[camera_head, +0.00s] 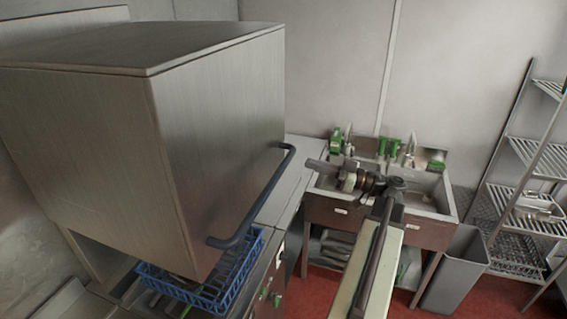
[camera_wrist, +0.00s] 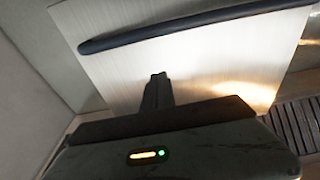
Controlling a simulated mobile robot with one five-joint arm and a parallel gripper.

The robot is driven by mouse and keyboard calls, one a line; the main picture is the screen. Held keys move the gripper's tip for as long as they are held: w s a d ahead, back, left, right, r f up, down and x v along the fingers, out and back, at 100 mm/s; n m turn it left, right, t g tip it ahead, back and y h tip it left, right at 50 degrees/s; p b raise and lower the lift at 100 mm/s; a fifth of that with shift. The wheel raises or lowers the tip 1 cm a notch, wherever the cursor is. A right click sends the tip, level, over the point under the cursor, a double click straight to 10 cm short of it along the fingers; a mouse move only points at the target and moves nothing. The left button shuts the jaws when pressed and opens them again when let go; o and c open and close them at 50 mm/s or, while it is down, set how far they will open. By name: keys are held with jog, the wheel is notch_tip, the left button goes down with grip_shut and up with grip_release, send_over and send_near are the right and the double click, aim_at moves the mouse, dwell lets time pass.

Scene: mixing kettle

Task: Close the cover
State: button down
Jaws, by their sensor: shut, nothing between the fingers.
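The cover is a large brushed-steel box hood (camera_head: 215,130) on the left in the head view. It stands raised, with a gap under its lower edge. A dark blue bar handle (camera_head: 262,200) runs along its right-hand face near the bottom. My gripper (camera_head: 312,164) is to the right of the handle's far end, pointing left. In the wrist view, my gripper's fingers (camera_wrist: 157,80) are together and empty, in front of a steel panel of the cover (camera_wrist: 110,75). The handle (camera_wrist: 190,28) crosses above the fingertips in that picture, apart from them.
A blue rack (camera_head: 200,292) sits beneath the raised cover. A steel counter (camera_head: 290,185) joins a double sink (camera_head: 435,232) with taps behind my arm. A grey bin (camera_head: 455,275) and a wire shelf unit (camera_head: 535,160) stand at right. Red floor shows below.

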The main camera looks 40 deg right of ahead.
jog(key=r+p, duration=0.1)
jog(key=r, duration=0.1)
send_over(286, 166)
jog(key=s+a, duration=0.2)
notch_tip(286, 166, down, 4)
jog(key=b, duration=0.3)
jog(key=shift+a+f, duration=0.15)
jog(key=shift+s+f+b, duration=0.1)
jog(key=shift+f+b, duration=0.05)
jog(key=shift+b, duration=0.15)
jog(key=shift+f, duration=0.1)
notch_tip(286, 166, down, 41)
jog(key=b, duration=4.1)
jog(key=shift+s+r, duration=0.1)
jog(key=shift+r, duration=0.1)
